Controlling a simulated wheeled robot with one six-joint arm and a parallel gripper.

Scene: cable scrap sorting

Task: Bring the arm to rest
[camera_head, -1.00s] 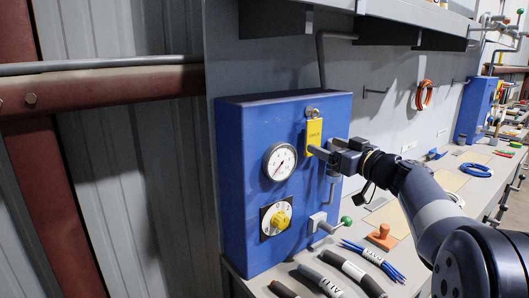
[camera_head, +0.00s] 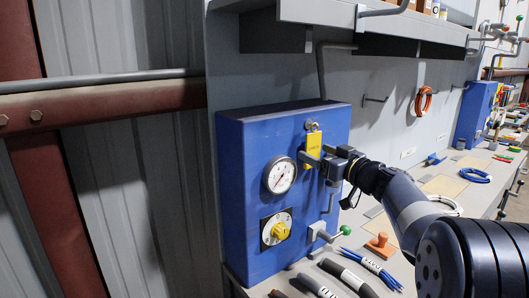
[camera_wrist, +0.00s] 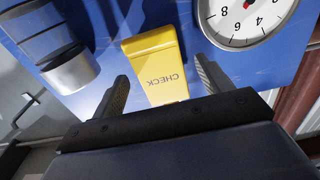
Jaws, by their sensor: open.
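My gripper (camera_head: 319,163) is open in front of the blue box (camera_head: 238,180), at the yellow tag (camera_head: 314,145) that hangs from a hook near the box's upper right. In the wrist view my two fingers (camera_wrist: 161,76) stand apart, one on each side of the tag (camera_wrist: 158,66), whose word "CHECK" appears upside down. A gap shows between the tag and each finger. In the head view one finger crosses in front of the tag. My arm reaches in from the lower right.
The box carries a round gauge (camera_head: 281,176), a dial with a yellow knob (camera_head: 280,231) and a green-tipped lever (camera_head: 345,230). Cable pieces (camera_head: 345,276), blue wires (camera_head: 378,270) and an orange stamp-like object (camera_head: 381,245) lie on the bench below. A shelf (camera_head: 345,20) overhangs above.

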